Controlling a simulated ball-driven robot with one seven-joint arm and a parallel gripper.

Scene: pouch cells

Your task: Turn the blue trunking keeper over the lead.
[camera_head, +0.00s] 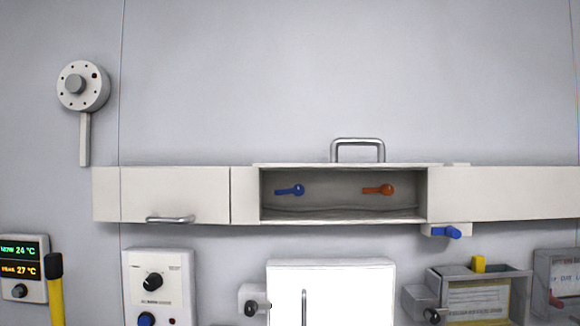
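The blue trunking keeper (290,190) is a small lever with a round head at its right end. It sits on the back wall inside the open section of the white trunking (243,195), and its arm points left, nearly level. The lead (340,208) appears as a thin grey line along the floor of this section, below the keeper and apart from it. A similar orange keeper (378,190) sits to the right, also pointing left. My gripper is not in view.
A metal handle (358,142) stands above the open section, and another handle (170,219) is on the left cover. A blue knob (446,232) sits under the trunking at right. A white box (331,280) is below. The wall above is mostly clear.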

